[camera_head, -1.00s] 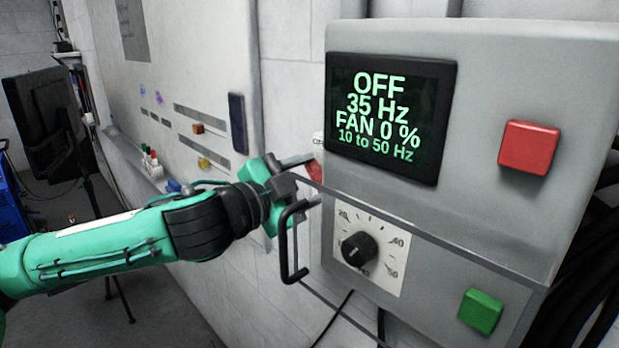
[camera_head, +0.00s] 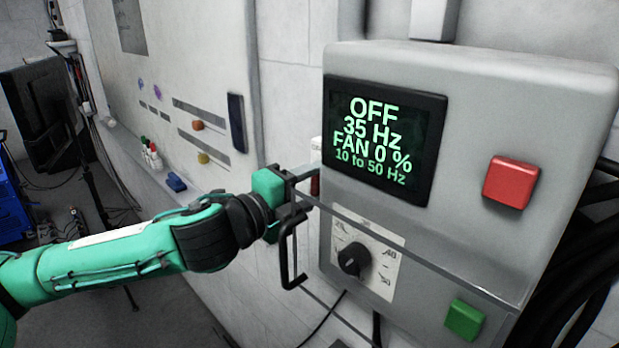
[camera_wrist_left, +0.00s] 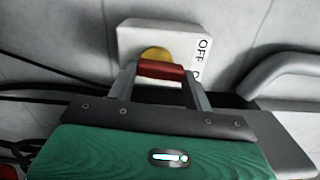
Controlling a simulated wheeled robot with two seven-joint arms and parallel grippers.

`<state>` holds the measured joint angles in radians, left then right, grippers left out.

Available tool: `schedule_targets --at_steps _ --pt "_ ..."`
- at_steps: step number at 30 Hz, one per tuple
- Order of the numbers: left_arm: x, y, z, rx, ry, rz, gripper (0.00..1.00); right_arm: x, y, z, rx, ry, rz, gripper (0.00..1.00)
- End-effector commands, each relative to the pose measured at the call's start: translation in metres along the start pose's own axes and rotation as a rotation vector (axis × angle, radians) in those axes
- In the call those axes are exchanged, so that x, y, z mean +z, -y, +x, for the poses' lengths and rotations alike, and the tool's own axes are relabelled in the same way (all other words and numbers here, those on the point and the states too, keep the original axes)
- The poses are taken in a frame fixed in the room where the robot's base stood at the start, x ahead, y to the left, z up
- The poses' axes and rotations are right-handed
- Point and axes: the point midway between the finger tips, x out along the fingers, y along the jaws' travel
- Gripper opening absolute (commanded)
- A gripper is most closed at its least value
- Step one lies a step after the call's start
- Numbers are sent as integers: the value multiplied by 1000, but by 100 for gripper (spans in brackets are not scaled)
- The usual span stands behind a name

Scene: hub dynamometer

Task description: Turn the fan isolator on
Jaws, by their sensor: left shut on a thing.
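The fan isolator is a white box on the wall; in the left wrist view its casing (camera_wrist_left: 185,35) carries a yellow disc (camera_wrist_left: 154,53), a red handle (camera_wrist_left: 162,70) and the word OFF, with part of another letter beside it. The handle lies crosswise in that view. My left gripper (camera_wrist_left: 160,78) is shut on the red handle, one finger at each end of the visible part. In the head view my left gripper (camera_head: 303,180) reaches behind the grey cabinet's left edge, which mostly hides the isolator (camera_head: 316,150). My right gripper is not in view.
The grey cabinet (camera_head: 470,95) stands close right of the gripper. Its display (camera_head: 383,135) reads OFF, 35 Hz, FAN 0 %. It has a red button (camera_head: 511,182), green button (camera_head: 464,319), dial (camera_head: 354,259) and black handle (camera_head: 288,250). A whiteboard (camera_head: 185,60) is left.

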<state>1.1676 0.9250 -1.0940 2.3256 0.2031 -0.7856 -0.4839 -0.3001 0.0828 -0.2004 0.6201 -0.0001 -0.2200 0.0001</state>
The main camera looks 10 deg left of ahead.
Motion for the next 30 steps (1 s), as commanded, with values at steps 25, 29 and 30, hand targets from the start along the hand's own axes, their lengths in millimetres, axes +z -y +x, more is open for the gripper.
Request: schedule_targets --at_steps 25,29,30 --pt "-3 -5 0 2 -1 642 28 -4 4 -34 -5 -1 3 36" --pt "-3 -5 0 2 -1 678 28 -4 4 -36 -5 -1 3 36" --pt "-3 -5 0 1 -1 686 28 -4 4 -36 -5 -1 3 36"
